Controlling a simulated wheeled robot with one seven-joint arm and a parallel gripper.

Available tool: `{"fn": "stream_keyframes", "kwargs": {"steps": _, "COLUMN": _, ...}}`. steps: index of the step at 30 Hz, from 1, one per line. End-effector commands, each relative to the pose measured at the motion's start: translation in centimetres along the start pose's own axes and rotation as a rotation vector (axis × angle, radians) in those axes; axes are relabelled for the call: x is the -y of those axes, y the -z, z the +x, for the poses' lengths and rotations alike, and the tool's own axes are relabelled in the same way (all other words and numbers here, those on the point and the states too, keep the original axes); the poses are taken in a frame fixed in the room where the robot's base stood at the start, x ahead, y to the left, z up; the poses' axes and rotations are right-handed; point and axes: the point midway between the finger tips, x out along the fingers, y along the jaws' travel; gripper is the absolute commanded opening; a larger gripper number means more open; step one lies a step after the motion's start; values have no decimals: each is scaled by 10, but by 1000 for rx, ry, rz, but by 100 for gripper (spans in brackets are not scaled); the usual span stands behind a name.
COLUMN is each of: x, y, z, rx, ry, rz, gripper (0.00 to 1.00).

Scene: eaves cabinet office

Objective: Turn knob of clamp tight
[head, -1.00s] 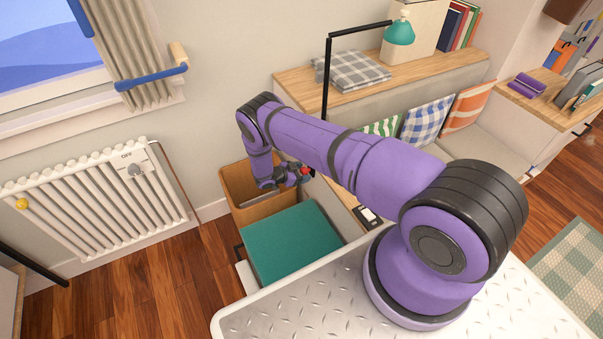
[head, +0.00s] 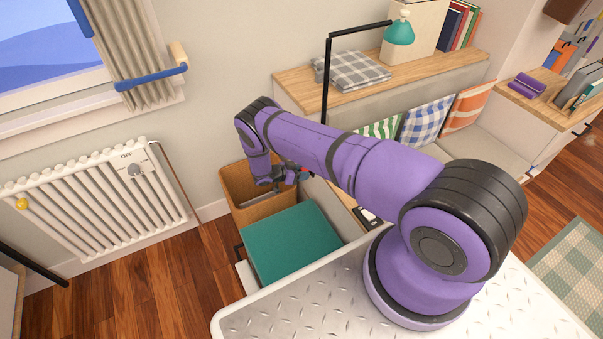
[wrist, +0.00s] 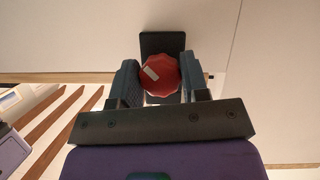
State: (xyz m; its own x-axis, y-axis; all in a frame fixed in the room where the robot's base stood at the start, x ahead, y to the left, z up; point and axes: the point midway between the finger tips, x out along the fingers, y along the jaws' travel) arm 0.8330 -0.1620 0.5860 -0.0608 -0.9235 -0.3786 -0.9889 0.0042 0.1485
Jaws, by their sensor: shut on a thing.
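The clamp's red, scalloped knob (wrist: 157,75) with a pale mark shows in the wrist view, between the two fingers of my gripper (wrist: 160,82). The fingers are shut on it from left and right. A dark clamp part (wrist: 162,42) sits behind the knob. In the head view my gripper (head: 293,175) is at the shelf's near side, and only a little of the red knob (head: 305,169) shows. The rest of the clamp is hidden there by my arm. The black lamp pole (head: 325,80) rises above this spot.
An open brown box (head: 236,187) stands below and left of my gripper, with a teal-topped seat or box (head: 290,243) in front. The wooden shelf (head: 300,84) carries folded checked cloth (head: 352,71). A radiator (head: 95,200) is on the left wall.

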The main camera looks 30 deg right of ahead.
Motion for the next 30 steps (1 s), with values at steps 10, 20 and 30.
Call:
{"fn": "stream_keyframes", "kwargs": {"steps": 10, "x": 1, "y": 0, "z": 0, "rx": -2, "ry": -122, "rz": -298, "gripper": 18}}
{"fn": "stream_keyframes", "kwargs": {"steps": 20, "x": 2, "y": -1, "z": 0, "rx": -1, "ry": -242, "rz": -588, "gripper": 18}}
{"fn": "stream_keyframes", "kwargs": {"steps": 30, "x": 1, "y": -1, "z": 0, "rx": -1, "ry": -362, "rz": -879, "gripper": 18}}
